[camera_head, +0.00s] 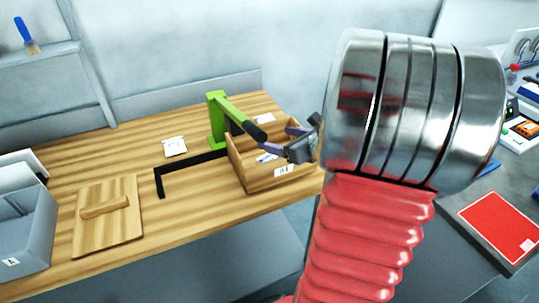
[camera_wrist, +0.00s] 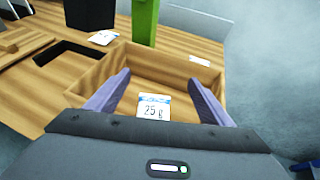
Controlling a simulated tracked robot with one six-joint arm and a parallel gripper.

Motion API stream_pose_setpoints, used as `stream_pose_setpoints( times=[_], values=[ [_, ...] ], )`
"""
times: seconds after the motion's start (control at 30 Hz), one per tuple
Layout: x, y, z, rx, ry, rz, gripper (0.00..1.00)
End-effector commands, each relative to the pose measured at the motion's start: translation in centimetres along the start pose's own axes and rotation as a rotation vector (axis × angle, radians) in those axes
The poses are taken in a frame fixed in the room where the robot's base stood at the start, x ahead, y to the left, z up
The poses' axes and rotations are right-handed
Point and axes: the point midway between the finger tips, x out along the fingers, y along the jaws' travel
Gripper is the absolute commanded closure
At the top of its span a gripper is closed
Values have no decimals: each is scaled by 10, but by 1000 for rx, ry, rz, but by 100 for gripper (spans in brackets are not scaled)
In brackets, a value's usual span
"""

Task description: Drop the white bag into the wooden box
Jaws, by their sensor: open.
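The wooden box (camera_head: 240,165) stands on the wooden table in the head view, with a small white label on its front. Its wall also shows in the wrist view (camera_wrist: 172,60). A white bag (camera_wrist: 153,106) marked "25 g" shows inside the box between my gripper's fingers in the wrist view. It shows as a small white and blue patch (camera_head: 267,157) in the head view. My gripper (camera_wrist: 160,76) is open, its two purple fingers spread apart over the box, clear of the bag's sides. Whether the bag rests fully on the box floor cannot be told; its near end is hidden by the gripper body.
A green post with an arm (camera_head: 216,120) stands behind the box. Another white bag (camera_head: 174,146) lies left of it, and one (camera_head: 265,118) lies behind the box. A wooden board with a handle (camera_head: 107,215) and a grey bin (camera_head: 25,235) are at left.

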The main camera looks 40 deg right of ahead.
Motion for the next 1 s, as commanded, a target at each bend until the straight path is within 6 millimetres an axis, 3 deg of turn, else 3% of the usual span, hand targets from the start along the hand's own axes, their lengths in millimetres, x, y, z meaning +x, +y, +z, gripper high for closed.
stream_pose_setpoints(
  times=[1.0],
  values=[
    [-125,-1,-1,0,0,-4,26]
  ],
)
